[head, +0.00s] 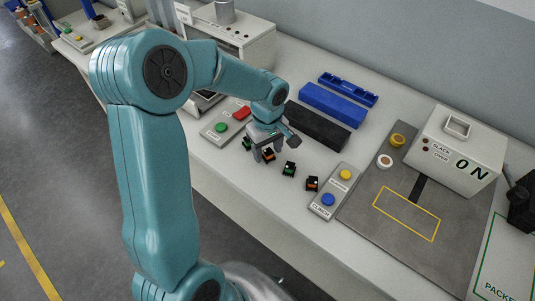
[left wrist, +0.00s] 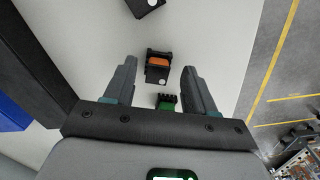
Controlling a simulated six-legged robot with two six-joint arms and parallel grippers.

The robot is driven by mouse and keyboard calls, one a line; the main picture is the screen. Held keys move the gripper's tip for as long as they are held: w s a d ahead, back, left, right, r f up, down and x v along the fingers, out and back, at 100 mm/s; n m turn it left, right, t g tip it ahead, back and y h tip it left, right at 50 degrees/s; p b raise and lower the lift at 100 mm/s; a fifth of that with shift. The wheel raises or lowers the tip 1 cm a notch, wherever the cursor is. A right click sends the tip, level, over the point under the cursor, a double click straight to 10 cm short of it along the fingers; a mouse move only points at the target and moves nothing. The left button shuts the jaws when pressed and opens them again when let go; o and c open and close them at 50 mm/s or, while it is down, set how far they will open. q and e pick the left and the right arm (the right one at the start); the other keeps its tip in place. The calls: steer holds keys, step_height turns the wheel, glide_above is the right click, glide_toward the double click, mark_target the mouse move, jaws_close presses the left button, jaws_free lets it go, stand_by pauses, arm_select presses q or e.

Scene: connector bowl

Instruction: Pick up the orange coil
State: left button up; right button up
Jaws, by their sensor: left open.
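A small orange coil in a black frame (left wrist: 158,64) lies on the pale bench, between and slightly beyond the fingertips of my left gripper (left wrist: 160,75) in the left wrist view. In the head view the left gripper (head: 266,150) is open above the bench, and an orange and black coil (head: 268,156) shows partly hidden beneath it. A second orange and black piece (head: 312,183) lies farther right in the head view. The left gripper holds nothing. The right gripper is not in view.
A green and black piece (head: 289,168) lies between the two orange ones; another green piece (left wrist: 167,102) is near the gripper's palm. A button box (head: 329,200), a black block (head: 318,128) and a blue block (head: 332,104) stand nearby.

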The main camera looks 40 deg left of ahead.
arm_select(q)
steer(key=shift+w+f, duration=0.1)
steer(key=shift+w, duration=0.1)
jaws_close()
steer(key=shift+s, duration=0.15)
